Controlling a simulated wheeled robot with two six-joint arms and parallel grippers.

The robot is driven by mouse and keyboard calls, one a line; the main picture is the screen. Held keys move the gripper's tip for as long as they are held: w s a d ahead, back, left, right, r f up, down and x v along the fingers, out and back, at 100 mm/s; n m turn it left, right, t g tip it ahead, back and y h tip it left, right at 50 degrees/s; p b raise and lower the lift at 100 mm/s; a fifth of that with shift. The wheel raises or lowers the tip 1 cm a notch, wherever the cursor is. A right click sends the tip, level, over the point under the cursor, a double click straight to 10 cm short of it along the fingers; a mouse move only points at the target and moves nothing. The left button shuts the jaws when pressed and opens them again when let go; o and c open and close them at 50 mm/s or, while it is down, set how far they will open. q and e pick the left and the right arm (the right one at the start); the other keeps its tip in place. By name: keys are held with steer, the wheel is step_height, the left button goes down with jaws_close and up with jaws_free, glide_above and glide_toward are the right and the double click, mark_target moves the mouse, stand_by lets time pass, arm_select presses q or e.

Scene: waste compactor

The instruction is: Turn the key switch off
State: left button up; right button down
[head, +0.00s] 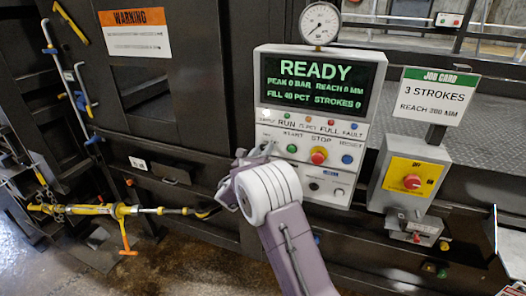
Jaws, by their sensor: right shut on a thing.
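The control panel (376,75) is a pale box with a lit screen that reads READY. My right gripper (262,152) is at the panel's lower left, left of the green start button. It is shut on the key switch there, which the gripper and my wrist almost wholly hide. I cannot see which way the key points. My left gripper is not in view.
A red stop button (319,156) and a blue reset button (347,159) sit close right of my gripper. A yellow isolator with a red knob (412,181) is farther right. A yellow ratchet bar (120,210) lies left. A gauge (320,22) tops the panel.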

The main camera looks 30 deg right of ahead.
steer(key=n, duration=0.3)
steer(key=shift+r+n, duration=0.1)
steer(key=shift+n, duration=0.3)
steer(key=n+p, duration=0.1)
steer(key=n, duration=0.3)
steer(key=shift+p, duration=0.3)
steer(key=shift+n, duration=0.4)
steer(key=c, duration=1.1)
jaws_free()
steer(key=shift+o, duration=0.2)
steer(key=shift+s, duration=0.1)
steer(key=b+v, duration=0.4)
steer(key=v, duration=0.5)
